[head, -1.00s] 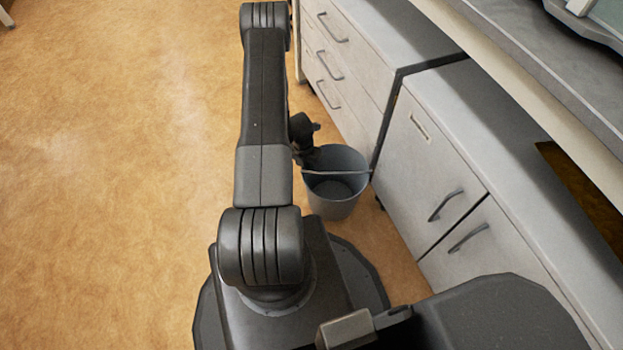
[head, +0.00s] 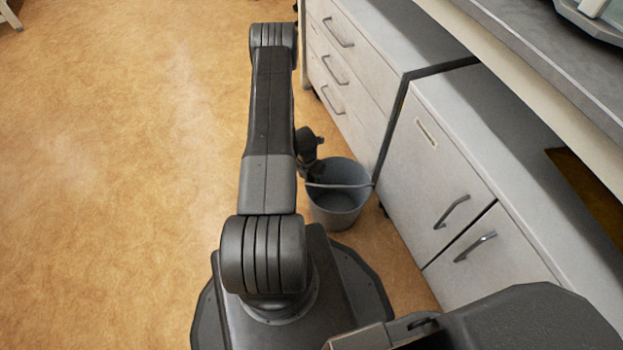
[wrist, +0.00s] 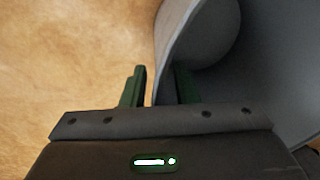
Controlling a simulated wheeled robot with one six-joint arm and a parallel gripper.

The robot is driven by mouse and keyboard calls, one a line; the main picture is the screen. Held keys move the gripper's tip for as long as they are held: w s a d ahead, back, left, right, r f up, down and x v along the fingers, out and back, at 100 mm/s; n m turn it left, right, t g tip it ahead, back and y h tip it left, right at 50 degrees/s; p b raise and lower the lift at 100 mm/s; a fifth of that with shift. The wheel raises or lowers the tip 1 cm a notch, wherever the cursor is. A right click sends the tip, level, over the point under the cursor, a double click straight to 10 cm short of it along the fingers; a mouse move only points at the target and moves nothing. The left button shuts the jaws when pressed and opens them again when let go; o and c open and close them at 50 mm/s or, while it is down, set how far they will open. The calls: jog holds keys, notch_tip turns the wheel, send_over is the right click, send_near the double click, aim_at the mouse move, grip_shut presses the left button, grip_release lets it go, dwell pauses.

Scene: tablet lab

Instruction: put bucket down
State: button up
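The grey-blue bucket (head: 338,212) stands upright, apparently on the floor, beside the white cabinets in the head view. Its thin pale handle crosses its mouth. My gripper (head: 309,172) is at the bucket's far left rim, partly hidden by my arm. In the wrist view, the bucket wall (wrist: 270,75) fills the upper right. My gripper (wrist: 160,88) has its green fingers on either side of the wall's edge, one outside and one inside. A strip of floor shows between the left finger and the wall, so the fingers are apart. Contact of the right finger is unclear.
White cabinets with a drawer unit (head: 350,95) and a door unit (head: 440,175) stand close to the bucket's right. A worktop (head: 500,55) runs above at the right. The tan floor (head: 120,160) is open on the left.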

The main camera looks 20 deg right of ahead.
jog(key=shift+r, duration=0.1)
notch_tip(320, 180, up, 12)
jog(key=w+a+p, duration=0.1)
jog(key=p, duration=0.3)
jog(key=shift+p, duration=0.35)
jog(key=shift+w+a, duration=0.1)
dwell(2.0)
